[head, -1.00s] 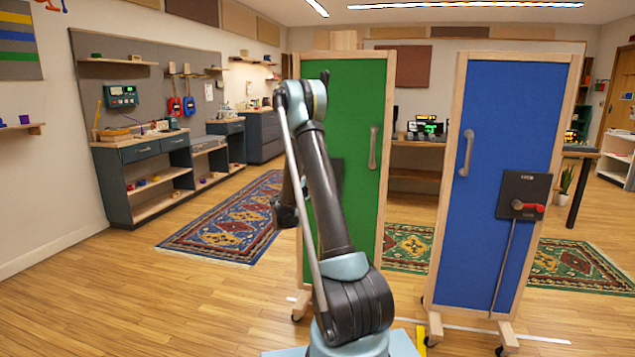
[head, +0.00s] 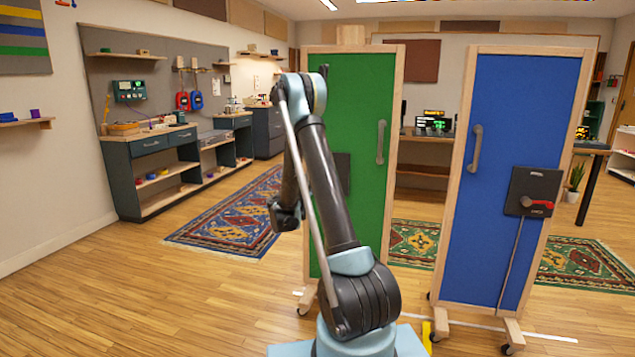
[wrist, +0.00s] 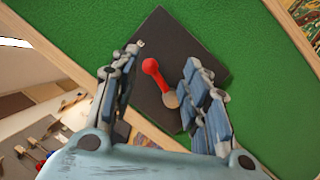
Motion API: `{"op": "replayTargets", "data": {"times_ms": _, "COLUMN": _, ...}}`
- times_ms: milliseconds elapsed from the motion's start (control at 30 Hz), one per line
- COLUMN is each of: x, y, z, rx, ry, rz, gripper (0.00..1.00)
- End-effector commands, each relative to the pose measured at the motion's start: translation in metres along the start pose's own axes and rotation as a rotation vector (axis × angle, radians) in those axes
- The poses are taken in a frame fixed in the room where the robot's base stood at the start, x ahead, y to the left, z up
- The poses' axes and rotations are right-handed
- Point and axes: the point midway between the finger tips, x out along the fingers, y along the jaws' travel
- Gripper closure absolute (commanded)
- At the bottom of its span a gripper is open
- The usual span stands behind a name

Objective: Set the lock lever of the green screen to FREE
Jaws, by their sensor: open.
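The green screen (head: 368,110) stands upright in a wooden frame, partly behind my arm in the head view. Its dark lock plate (head: 343,172) shows only as an edge behind my arm there. In the wrist view the dark plate (wrist: 205,55) sits on the green panel (wrist: 100,22). A red lever (wrist: 158,78) with a round knob slants from a pale pivot on the plate. My gripper (wrist: 164,56) is open, its two fingers on either side of the lever in this view. I cannot tell whether either finger touches it. Any lock lettering is not readable.
A blue screen (head: 515,110) with its own red lever (head: 537,204) stands close on the right. Both screens have wheeled feet. A workbench (head: 150,150) lines the left wall. The wooden floor (head: 190,310) at front left is clear.

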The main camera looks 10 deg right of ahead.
Motion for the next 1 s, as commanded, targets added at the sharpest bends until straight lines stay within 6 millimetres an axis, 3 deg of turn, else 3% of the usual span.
{"op": "replayTargets", "data": {"times_ms": 1000, "x": -0.057, "y": 0.0, "z": 0.0, "rx": 0.0, "ry": 0.001, "rz": 0.001, "gripper": 0.58}}
